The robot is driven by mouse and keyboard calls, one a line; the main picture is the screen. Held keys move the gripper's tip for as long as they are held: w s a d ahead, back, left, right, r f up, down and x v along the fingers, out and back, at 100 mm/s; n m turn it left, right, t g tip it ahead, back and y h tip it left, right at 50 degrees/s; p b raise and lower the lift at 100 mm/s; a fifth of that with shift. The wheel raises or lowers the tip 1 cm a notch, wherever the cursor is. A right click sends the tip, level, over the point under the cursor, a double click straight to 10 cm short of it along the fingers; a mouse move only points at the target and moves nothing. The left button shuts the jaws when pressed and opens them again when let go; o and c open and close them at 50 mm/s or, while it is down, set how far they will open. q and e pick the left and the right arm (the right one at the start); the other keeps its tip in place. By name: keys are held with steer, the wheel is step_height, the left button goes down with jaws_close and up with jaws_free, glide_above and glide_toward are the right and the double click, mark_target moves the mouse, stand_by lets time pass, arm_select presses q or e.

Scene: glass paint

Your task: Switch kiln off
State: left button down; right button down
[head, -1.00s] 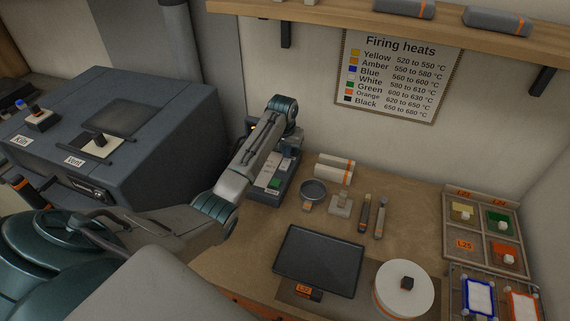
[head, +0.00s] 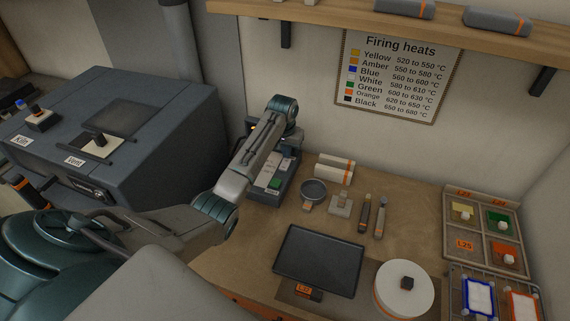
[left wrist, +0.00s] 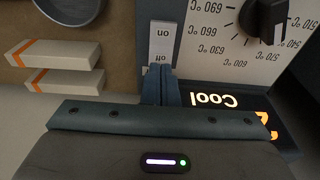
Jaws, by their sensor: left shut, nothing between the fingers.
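The kiln (head: 160,110) is a big dark grey box at the left of the head view. A controller box (head: 265,192) stands at the wall end of the bench, partly hidden by my left arm. In the left wrist view it shows upside down, with a white rocker switch (left wrist: 160,45) marked on and off, a black temperature dial (left wrist: 265,18) and a lit display (left wrist: 215,99) reading "Cool" and partly covered orange characters. My left gripper (left wrist: 161,72) is shut and empty, its tips at the off end of the switch. Whether they touch it is unclear. My right gripper is out of view.
A dark tray (head: 318,262), a white turntable (head: 404,287) and a colour rack (head: 481,240) are farther right. A shelf (head: 400,22) juts out above.

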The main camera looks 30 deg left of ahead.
mark_target(286, 161)
arm_select(q)
steer(key=shift+f+b, duration=0.3)
steer(key=shift+f, duration=0.6)
stand_by(0.9)
steer(key=shift+r+p, duration=0.75)
steer(key=shift+r, duration=2.75)
